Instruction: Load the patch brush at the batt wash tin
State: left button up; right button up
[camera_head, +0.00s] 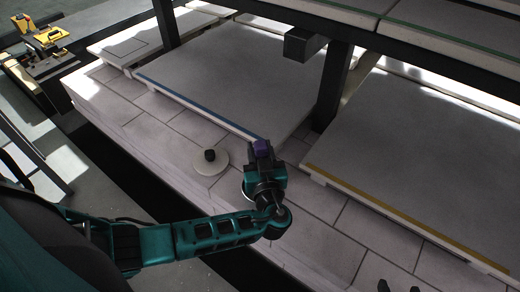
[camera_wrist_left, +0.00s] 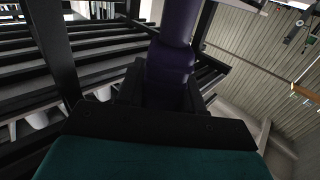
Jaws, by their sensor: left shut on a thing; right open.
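My left gripper (camera_head: 262,153) is shut on a purple handle (camera_head: 261,148), above the pale brick deck near the blue-striped slab. The purple handle also shows upright between the fingers in the left wrist view (camera_wrist_left: 170,55). It looks like the patch brush's handle, but no bristles can be made out. A pale round disc with a black knob (camera_head: 209,166) lies on the deck just left of the gripper. I cannot tell whether it belongs to the batt wash tin; no tin is clearly visible. My right gripper (camera_head: 398,287) shows only two dark fingertips, apart, at the bottom edge.
A grey slab with a blue edge stripe (camera_head: 230,80) lies behind the left gripper. Another with a yellow stripe (camera_head: 430,165) lies to the right. A dark post (camera_head: 333,85) stands between them beneath upper shelves. Yellow-and-black items (camera_head: 50,37) sit far left.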

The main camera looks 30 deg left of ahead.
pick_arm(q)
notch_tip(320, 180, up, 7)
jog(key=p, duration=0.3)
jog(key=shift+p, duration=0.3)
dwell(0.7)
